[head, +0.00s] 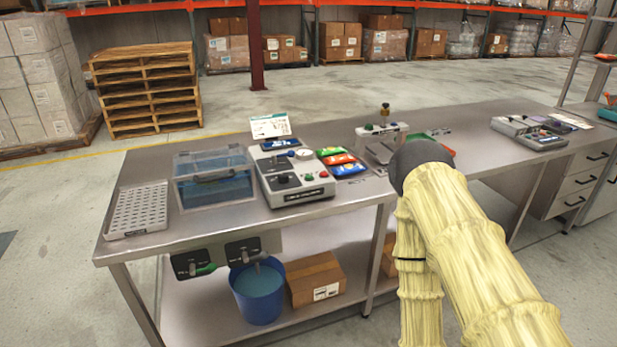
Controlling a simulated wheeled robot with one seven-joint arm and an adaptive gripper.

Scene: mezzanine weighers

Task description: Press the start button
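A grey control box (270,185) stands on the metal bench, left of centre. Its sloped top carries black knobs, a round gauge (304,154), a small green button (309,177) and a small red button (322,174). The label on its front is too small to read, so I cannot tell which button is the start button. A second device (378,145) with small coloured buttons stands further right, partly hidden by my arm. My arm, in a yellow sleeve, reaches in from the lower right to a dark rounded joint. My gripper is not visible; the arm may hide it.
Left of the box are a clear lidded tank (214,192) and a perforated tray (138,210). Coloured packets (340,160) lie to its right. Switch boxes (192,264) hang under the bench's front edge. A blue bucket (258,300) and carton (315,278) sit below.

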